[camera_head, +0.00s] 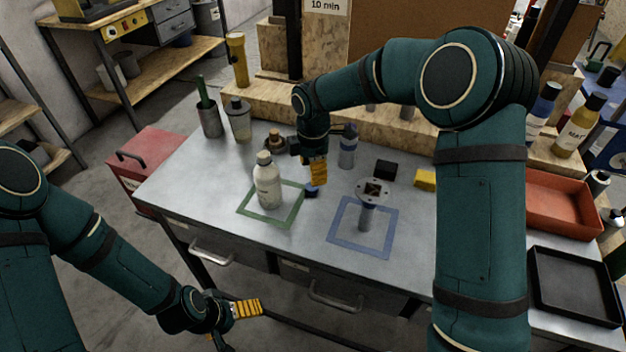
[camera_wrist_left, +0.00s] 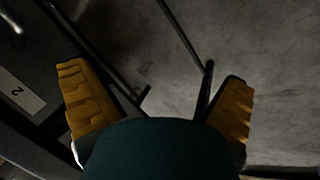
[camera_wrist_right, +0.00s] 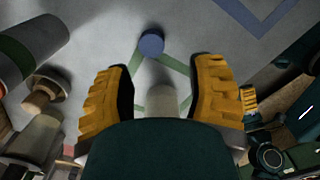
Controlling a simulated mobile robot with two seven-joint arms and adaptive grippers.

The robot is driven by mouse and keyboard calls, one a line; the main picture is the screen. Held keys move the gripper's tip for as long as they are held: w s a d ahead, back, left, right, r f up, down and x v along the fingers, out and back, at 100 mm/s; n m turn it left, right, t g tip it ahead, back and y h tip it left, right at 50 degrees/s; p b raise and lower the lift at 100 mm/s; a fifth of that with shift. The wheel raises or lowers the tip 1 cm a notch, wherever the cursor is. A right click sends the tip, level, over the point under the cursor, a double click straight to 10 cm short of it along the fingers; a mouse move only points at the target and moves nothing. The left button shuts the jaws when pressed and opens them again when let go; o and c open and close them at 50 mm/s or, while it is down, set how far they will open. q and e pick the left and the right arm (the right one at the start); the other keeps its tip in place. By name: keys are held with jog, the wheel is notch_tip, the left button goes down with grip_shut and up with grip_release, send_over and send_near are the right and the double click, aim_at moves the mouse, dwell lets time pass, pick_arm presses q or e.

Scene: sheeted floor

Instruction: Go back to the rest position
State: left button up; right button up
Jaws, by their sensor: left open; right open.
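My right gripper (camera_head: 314,172) is over the metal table, beside the white bottle (camera_head: 267,180) that stands in the green square outline (camera_head: 287,221). Its two yellow fingers (camera_wrist_right: 156,92) are spread in the right wrist view, with nothing held between them. A small blue cap (camera_wrist_right: 151,44) lies on the table beyond the fingertips; it also shows below the right gripper in the head view. My left gripper (camera_head: 246,308) hangs low in front of the table. Its fingers (camera_wrist_left: 157,98) are apart and empty in the left wrist view, with floor beyond.
A grey-blue bottle (camera_head: 348,148), a black block (camera_head: 385,169) and a yellow block (camera_head: 425,179) are behind. Red (camera_head: 566,228) and black trays (camera_head: 543,300) lie at the right.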

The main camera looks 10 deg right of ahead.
pick_arm(q)
jog(key=shift+s+r+p, duration=0.1)
jog(key=shift+r+p, duration=0.25)
jog(key=shift+r, duration=0.2)
pick_arm(e)
jog(key=shift+r, duration=2.35)
